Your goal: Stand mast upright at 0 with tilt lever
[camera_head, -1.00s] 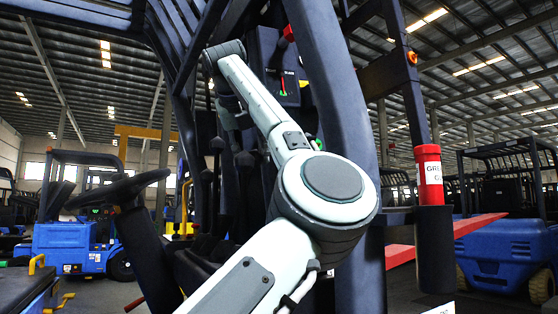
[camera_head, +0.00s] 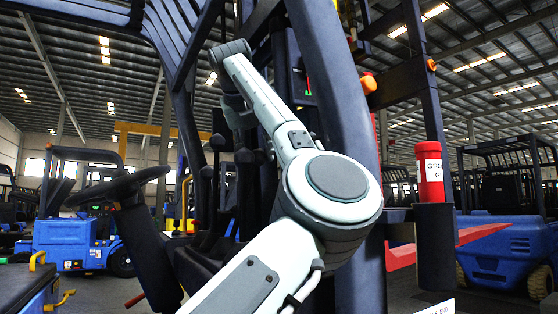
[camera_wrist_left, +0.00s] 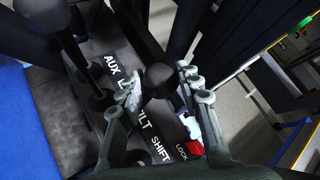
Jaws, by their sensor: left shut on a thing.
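The tilt lever's round black knob (camera_wrist_left: 158,80) shows in the left wrist view above the TILT label, between the fingers of my left gripper (camera_wrist_left: 155,115), which is shut on it. In the head view my left arm reaches in toward the lever bank (camera_head: 245,175), and the fingers cannot be made out. The mast (camera_head: 422,110) is the dark upright frame behind the thick front pillar, with an orange lamp on it. A dark panel (camera_head: 299,84) with a small red and green mark is mostly hidden by the pillar, so its 0 mark cannot be read. My right gripper is out of view.
The front pillar (camera_head: 345,110) stands close to my arm. A steering wheel (camera_head: 118,187) is on the left. Other dark levers (camera_wrist_left: 90,95) stand beside the held knob, and a red LOCK piece (camera_wrist_left: 194,147) is near. A red cylinder (camera_head: 429,172) stands on the right.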

